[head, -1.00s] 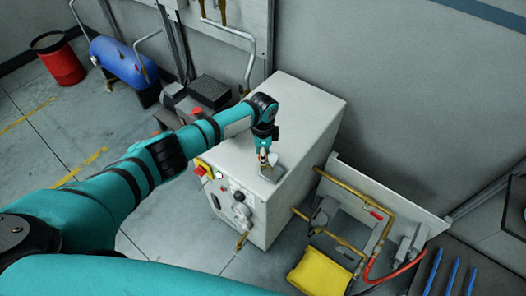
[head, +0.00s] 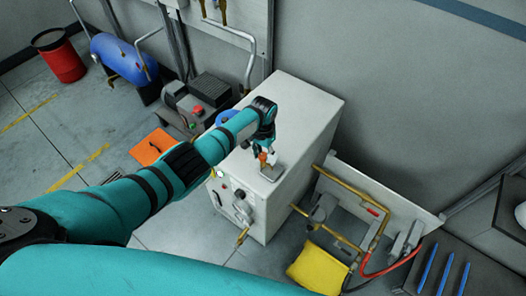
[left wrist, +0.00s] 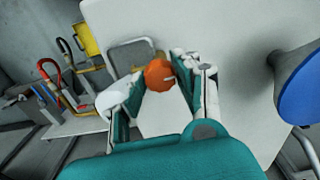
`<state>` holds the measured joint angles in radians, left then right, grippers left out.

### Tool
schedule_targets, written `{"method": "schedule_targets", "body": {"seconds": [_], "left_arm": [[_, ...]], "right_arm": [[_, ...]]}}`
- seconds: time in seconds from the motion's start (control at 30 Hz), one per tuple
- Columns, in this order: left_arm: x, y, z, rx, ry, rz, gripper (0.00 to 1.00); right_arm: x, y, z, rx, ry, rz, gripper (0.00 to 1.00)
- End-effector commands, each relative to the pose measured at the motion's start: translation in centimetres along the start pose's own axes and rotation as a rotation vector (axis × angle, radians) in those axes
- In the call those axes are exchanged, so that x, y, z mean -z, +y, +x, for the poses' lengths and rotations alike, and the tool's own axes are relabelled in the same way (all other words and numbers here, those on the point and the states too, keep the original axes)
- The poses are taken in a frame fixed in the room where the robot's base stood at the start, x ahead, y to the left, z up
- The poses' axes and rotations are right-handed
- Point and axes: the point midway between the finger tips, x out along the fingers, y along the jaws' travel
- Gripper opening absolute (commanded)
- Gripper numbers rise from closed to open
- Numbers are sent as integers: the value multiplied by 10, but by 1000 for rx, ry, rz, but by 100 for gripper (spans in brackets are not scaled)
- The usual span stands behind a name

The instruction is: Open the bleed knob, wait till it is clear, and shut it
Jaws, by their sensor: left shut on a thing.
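The bleed knob (left wrist: 160,75) is round and orange with a pale mark on its face. In the left wrist view it sits between the two fingers of my left gripper (left wrist: 158,82), which is shut on it. In the head view, my left gripper (head: 263,156) points down at the top of the white cabinet (head: 310,115), with the orange knob (head: 263,157) small at its fingertips. A small grey plate (head: 271,173) lies beside the fingertips on the cabinet top. How far the knob is turned cannot be told. My right gripper is not in view.
A pipe stand with brass pipes (head: 343,185) and a yellow container (head: 318,268) stands right of the cabinet. A blue tank (head: 122,60) and red drum (head: 60,62) are at the back left. A blue disc (left wrist: 303,88) is close on the right in the wrist view.

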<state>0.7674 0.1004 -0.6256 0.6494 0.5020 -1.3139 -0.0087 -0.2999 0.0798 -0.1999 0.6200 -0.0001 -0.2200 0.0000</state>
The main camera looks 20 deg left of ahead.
Motion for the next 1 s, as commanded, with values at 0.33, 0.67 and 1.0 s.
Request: {"method": "schedule_targets", "body": {"seconds": [0.33,0.67,1.0], "left_arm": [[1,1,-2,-2,2,-328,0],[2,0,-2,-1,4,-635,0],[2,0,-2,-2,5,-875,0]], "right_arm": [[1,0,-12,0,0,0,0],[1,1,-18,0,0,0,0],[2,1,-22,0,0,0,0]]}}
